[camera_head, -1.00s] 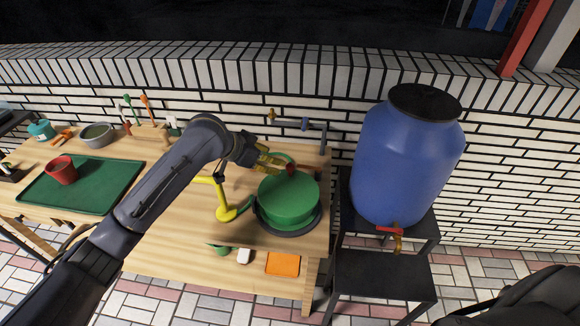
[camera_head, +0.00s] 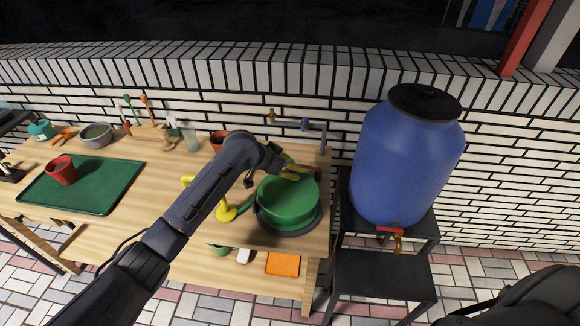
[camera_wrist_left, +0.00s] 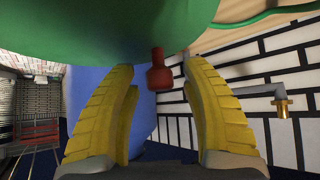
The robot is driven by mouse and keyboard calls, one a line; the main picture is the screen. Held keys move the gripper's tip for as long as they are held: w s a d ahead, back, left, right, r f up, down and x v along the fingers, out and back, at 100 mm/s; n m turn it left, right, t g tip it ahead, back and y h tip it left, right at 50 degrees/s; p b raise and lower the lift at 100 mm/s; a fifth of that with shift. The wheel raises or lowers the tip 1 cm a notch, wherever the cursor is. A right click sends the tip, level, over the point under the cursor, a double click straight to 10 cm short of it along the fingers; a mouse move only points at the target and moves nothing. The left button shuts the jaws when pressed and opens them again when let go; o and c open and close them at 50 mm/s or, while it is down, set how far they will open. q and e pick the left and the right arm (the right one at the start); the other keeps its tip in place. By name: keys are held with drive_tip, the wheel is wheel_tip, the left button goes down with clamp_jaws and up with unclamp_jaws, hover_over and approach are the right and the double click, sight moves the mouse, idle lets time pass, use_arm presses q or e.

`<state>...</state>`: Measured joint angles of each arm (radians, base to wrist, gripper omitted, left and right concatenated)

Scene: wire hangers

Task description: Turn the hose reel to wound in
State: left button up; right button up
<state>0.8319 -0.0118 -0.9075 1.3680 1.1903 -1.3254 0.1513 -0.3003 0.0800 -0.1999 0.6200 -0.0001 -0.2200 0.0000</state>
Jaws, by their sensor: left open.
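The hose reel is a green round drum (camera_head: 287,203) on a dark base at the right end of the wooden table. Its red crank knob (camera_wrist_left: 159,72) hangs from the green drum in the left wrist view, between my left gripper's yellow fingers. My left gripper (camera_head: 297,172) is at the far rim of the drum in the head view and hides the knob there. The fingers (camera_wrist_left: 160,92) are open, with gaps to the knob on both sides. My right gripper is not in view.
A blue barrel (camera_head: 408,160) with a red-handled tap stands on a black stand to the right. A wall pipe (camera_head: 312,127) runs behind the reel. A yellow object (camera_head: 226,212) stands left of the reel.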

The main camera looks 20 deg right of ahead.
use_arm(q)
clamp_jaws()
idle(0.4)
drive_tip(key=shift+r, duration=0.15)
